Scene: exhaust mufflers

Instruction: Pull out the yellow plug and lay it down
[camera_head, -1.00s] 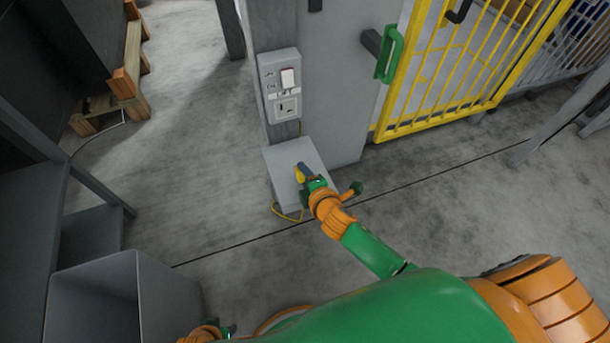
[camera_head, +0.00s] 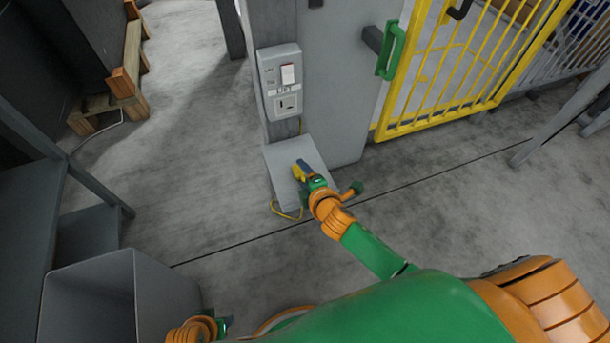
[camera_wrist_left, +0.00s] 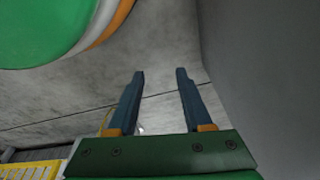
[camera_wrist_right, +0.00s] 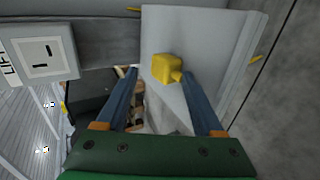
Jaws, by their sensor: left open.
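The yellow plug (camera_head: 297,174) lies on the sloping grey top of a low box (camera_head: 282,160) under the wall panel. In the right wrist view the plug (camera_wrist_right: 167,68) sits at the fingertips, nearer the right-hand finger; whether it touches that finger I cannot tell. My right gripper (camera_wrist_right: 159,78) is open around it. My left gripper (camera_wrist_left: 160,75) is open and empty, low at the bottom of the head view (camera_head: 226,326).
A yellow cable (camera_head: 286,214) loops at the foot of the box. A switch (camera_head: 288,74) sits above the socket. A yellow barred gate (camera_head: 440,75) with a green handle (camera_head: 391,50) stands at right. A grey bin (camera_head: 95,290) is at lower left. The middle floor is clear.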

